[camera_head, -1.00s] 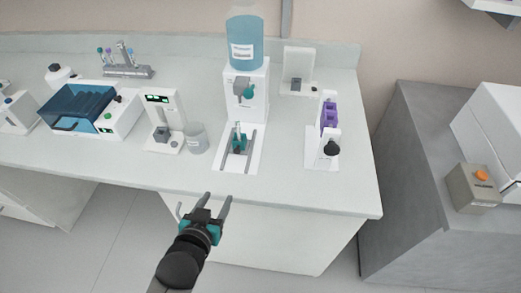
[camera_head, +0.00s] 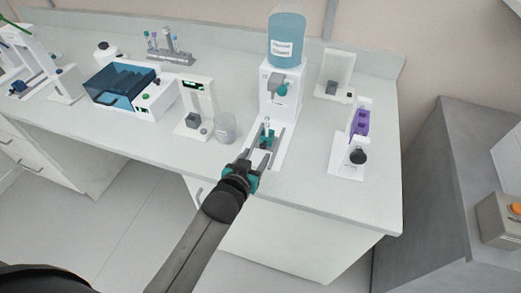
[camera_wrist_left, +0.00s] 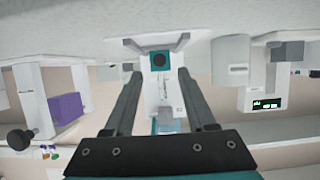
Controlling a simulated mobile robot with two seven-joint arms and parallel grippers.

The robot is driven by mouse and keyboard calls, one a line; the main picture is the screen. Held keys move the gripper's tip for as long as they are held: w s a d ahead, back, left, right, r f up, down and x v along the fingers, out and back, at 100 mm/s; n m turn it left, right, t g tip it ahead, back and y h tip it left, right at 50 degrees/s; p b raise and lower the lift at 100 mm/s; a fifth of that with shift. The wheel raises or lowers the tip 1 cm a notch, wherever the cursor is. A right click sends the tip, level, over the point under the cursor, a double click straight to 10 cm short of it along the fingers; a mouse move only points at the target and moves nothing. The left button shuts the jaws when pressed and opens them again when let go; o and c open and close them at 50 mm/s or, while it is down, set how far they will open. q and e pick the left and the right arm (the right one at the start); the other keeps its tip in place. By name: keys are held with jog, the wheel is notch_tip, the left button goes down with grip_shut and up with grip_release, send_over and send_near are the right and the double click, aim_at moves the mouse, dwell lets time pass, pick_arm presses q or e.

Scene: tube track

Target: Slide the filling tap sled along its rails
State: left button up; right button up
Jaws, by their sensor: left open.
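The teal filling tap sled (camera_head: 267,138) sits on its rails (camera_head: 280,139) on the white base of the dispenser (camera_head: 281,100), with a clear tube (camera_head: 267,122) upright on it. My left gripper (camera_head: 262,157) is open at the front end of the rails, just in front of the sled and partly covering the base. In the left wrist view, which is upside down, the sled (camera_wrist_left: 157,61) shows ahead between my two spread fingers, with nothing held. I cannot tell whether a finger touches the rails. My right gripper is out of view.
A blue liquid bottle (camera_head: 287,45) tops the dispenser, above its tap (camera_head: 281,89). A white stand with a purple block (camera_head: 359,122) is to the right. Bare counter lies between them.

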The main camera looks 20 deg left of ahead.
aim_at(263, 147)
pick_arm(q)
jog(key=shift+b+x, duration=0.45)
jog(key=shift+x, duration=2.05)
jog(key=shift+d, duration=0.1)
grip_shut()
